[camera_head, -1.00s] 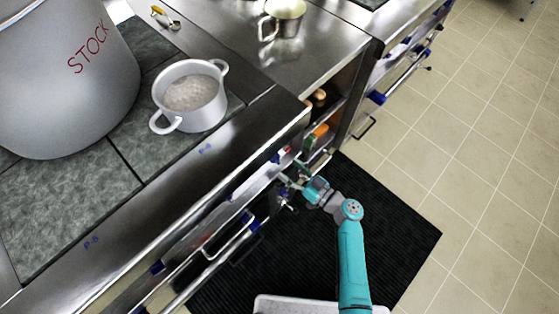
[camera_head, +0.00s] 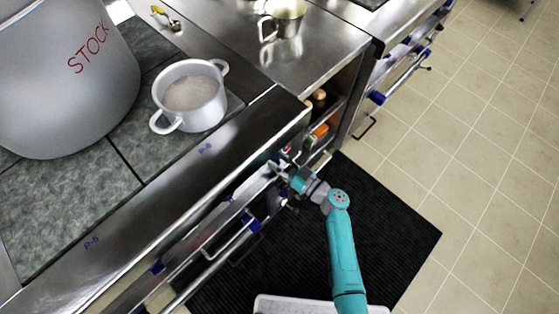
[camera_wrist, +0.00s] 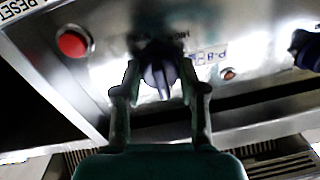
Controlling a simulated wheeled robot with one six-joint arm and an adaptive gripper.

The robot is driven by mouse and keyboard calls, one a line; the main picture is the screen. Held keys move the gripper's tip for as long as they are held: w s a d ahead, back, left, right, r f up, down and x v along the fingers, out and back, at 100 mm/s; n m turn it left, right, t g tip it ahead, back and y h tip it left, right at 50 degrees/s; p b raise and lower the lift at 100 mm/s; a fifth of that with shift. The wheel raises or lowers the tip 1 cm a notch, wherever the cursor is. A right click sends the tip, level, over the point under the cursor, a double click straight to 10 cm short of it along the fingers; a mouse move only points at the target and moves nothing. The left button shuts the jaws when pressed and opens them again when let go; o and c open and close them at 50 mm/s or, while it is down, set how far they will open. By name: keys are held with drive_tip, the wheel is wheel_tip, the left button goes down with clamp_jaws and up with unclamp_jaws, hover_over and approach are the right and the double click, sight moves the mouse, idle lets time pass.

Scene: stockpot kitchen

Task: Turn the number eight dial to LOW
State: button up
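A dark dial (camera_wrist: 160,72) with a lighter grip bar sits on the steel front panel in the wrist view. A blue label beside it appears to read P-8 (camera_wrist: 216,55), seen upside down. My gripper (camera_wrist: 160,82) has its two fingers on either side of this dial, apart, with the grip bar between them. I cannot tell whether the fingertips touch it. The LOW mark cannot be made out. In the head view my gripper (camera_head: 278,170) is at the cooker's front panel, hiding the dial.
A red button (camera_wrist: 72,42) is left of the dial and another dark dial (camera_wrist: 306,48) is to the right. A rail handle (camera_head: 232,240) runs along the cooker front. A white pot (camera_head: 190,95) and a large STOCK pot (camera_head: 60,80) stand on top.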

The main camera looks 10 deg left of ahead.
drive_tip(key=shift+m, duration=0.3)
drive_tip(key=m, duration=0.5)
drive_tip(key=m+t, duration=0.1)
drive_tip(key=m, duration=0.5)
drive_tip(key=shift+s, duration=0.1)
drive_tip(key=m, duration=0.5)
drive_tip(key=shift+a+m+t, duration=0.1)
drive_tip(key=shift+m+t, duration=0.2)
drive_tip(key=shift+m, duration=0.1)
drive_tip(key=shift+r+m+h, duration=0.1)
drive_tip(key=shift+m+h, duration=0.2)
drive_tip(key=shift+m, duration=2.5)
drive_tip(key=o, duration=1.2)
drive_tip(key=shift+c, duration=0.2)
